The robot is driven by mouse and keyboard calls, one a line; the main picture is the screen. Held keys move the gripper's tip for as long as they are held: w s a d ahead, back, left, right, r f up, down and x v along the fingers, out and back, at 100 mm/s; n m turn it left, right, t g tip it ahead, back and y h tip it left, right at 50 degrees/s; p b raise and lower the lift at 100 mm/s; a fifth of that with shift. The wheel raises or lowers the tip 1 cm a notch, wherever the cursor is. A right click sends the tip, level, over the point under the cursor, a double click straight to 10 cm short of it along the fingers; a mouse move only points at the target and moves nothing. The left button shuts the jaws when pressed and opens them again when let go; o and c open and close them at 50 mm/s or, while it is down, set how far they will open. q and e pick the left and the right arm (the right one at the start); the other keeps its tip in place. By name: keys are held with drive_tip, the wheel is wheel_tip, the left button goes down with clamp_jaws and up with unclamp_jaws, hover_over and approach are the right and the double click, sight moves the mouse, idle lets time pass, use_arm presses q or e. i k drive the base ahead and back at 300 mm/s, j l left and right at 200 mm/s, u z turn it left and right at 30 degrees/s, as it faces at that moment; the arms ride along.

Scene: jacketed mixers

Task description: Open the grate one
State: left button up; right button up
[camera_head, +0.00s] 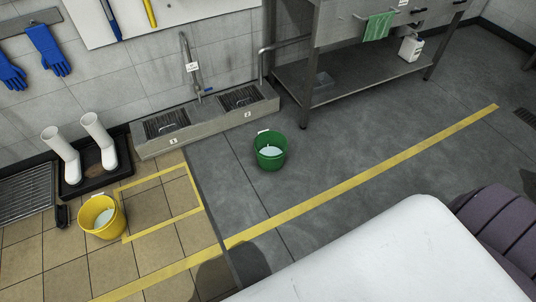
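A low grey trough (208,118) stands on the floor against the tiled wall, with two dark slatted grates in its top. The left grate (166,124) is beside the label 1 (173,141) on the trough's front. The right grate (240,98) is beside the label 2 (248,114). Both grates appear to lie flat over their openings. A tap with a tagged pipe (191,68) rises behind the trough between them. Neither of my grippers is in view.
A green bucket (271,158) stands right of the trough's front. A yellow bucket (98,222) and white boots on a black tray (85,190) are at left. A steel table (345,85) stands at right. Grey floor around the yellow line (370,172) is clear.

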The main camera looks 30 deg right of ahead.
sight(172, 132)
drive_tip(key=i, duration=1)
drive_tip(key=i+l, duration=0.15)
drive_tip(key=i, duration=0.85)
